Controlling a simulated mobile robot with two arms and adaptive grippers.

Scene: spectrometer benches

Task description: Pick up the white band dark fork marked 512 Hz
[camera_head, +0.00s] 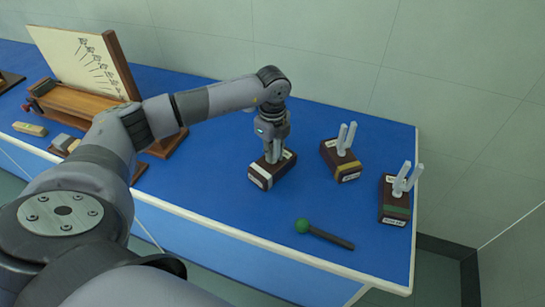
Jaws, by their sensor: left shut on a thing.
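The white band dark fork (270,173) stands upright on the blue bench, its dark wooden box showing a white band and a pale label too small to read. My left gripper (274,147) points down from above and is shut on this fork. The gripper hides most of the fork's prongs. The box appears to rest on the bench, though I cannot tell whether it is slightly raised. My right gripper is not in view.
A yellow-banded fork (342,168) stands to the right and a green-banded fork (395,209) farther right. A green-headed mallet (330,236) lies near the front edge. A wooden apparatus with a pale board (80,60) stands at the left.

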